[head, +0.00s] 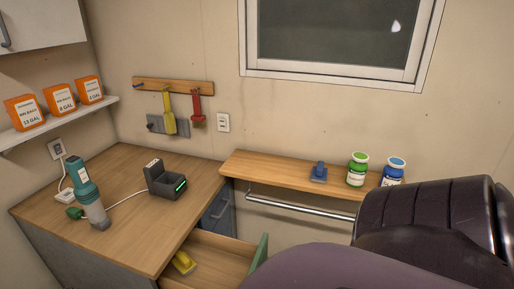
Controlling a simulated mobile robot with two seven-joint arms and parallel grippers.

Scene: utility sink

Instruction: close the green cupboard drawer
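The green drawer (259,254) stands open below the wooden counter; its green front panel is seen nearly edge-on. Its light wooden inside (222,250) shows, with a yellow object (183,262) lying in it. The lower part of the drawer is cut off by the bottom edge of the view and by my own dark arm, which fills the lower right. Neither of my gripper's fingers can be seen.
A blue-grey cupboard front (217,212) with a handle is behind the open drawer. The counter (130,235) holds a teal hand vacuum (88,195) and a dark charger (167,182). A shelf (270,170) with two jars and a metal rail (300,204) are to the right.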

